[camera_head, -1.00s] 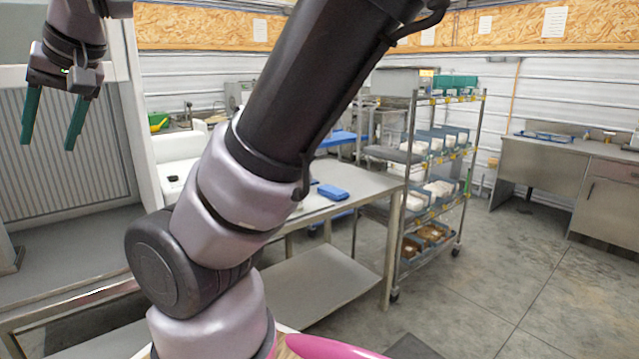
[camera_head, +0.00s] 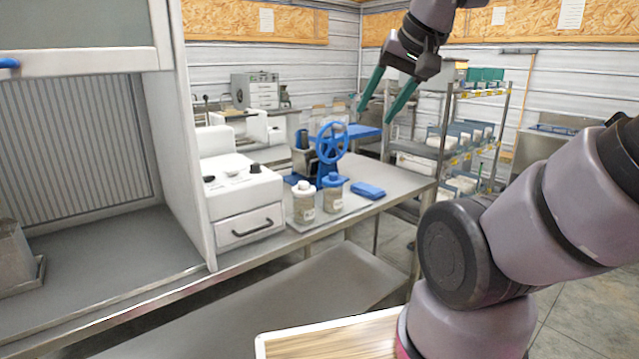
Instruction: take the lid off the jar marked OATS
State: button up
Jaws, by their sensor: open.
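Two jars stand side by side on a tray on the steel table. The left jar (camera_head: 303,207) has a white lid (camera_head: 303,186). The right jar (camera_head: 333,197) has a blue lid (camera_head: 333,179). Both have pale labels, too small to read, so I cannot tell which is marked OATS. Both lids sit on their jars. My gripper (camera_head: 384,98) is open and empty, its green fingers pointing down. In the picture it is above and to the right of the jars, touching neither.
A blue hand-wheel machine (camera_head: 328,152) stands just behind the jars. A blue folded cloth or pad (camera_head: 368,190) lies to their right. A white boxy appliance (camera_head: 238,195) stands to their left. A wire shelf rack (camera_head: 470,130) stands behind at right.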

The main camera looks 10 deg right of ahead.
aim_at(333, 181)
jog(key=z, duration=0.25)
jog(key=i+j+z, duration=0.4)
jog(key=i+j, duration=0.55)
